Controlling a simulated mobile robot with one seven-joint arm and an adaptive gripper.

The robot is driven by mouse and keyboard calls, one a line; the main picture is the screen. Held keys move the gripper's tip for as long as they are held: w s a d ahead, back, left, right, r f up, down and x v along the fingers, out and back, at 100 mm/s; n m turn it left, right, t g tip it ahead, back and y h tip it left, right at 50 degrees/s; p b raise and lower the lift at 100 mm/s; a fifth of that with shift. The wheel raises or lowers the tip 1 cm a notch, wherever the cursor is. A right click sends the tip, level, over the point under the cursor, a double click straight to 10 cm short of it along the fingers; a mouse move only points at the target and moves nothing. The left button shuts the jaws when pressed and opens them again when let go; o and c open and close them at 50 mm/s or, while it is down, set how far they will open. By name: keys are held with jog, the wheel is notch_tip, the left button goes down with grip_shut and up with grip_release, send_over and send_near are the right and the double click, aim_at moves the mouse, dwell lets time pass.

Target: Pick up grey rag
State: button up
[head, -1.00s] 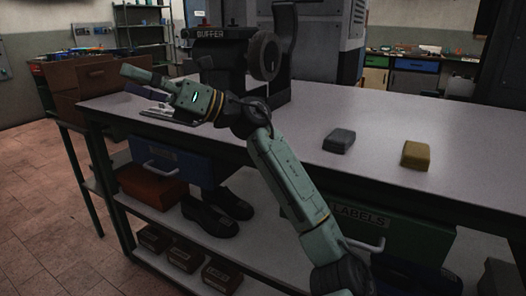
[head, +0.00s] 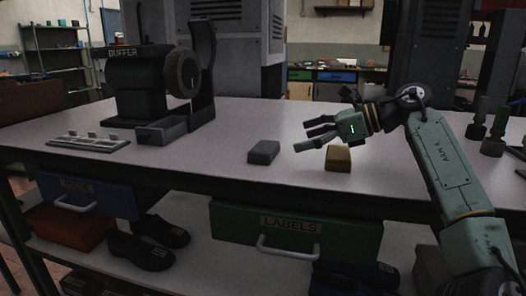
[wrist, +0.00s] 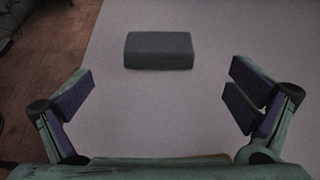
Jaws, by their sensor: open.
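The grey rag (head: 263,152) is a small folded block lying flat on the workbench, left of a similar mustard-yellow block (head: 339,158). In the wrist view the grey rag (wrist: 158,50) lies ahead of my gripper, between the lines of the two fingers and apart from them. My gripper (head: 312,134) is open and empty above the bench, to the right of the grey rag and near the yellow block. It also shows in the wrist view (wrist: 160,100), with its fingers spread wide at left and right.
The buffer machine (head: 140,85) stands at the left of the workbench (head: 220,125), with a tray of small parts (head: 88,142) before it. Dark upright fixtures (head: 490,130) stand at the right. The bench around the grey rag is clear.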

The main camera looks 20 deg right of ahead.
aim_at(268, 146)
jog(key=x, duration=0.9)
jog(key=shift+c, duration=0.4)
jog(key=shift+r, duration=0.1)
jog(key=c, duration=0.9)
jog(key=shift+r, duration=0.15)
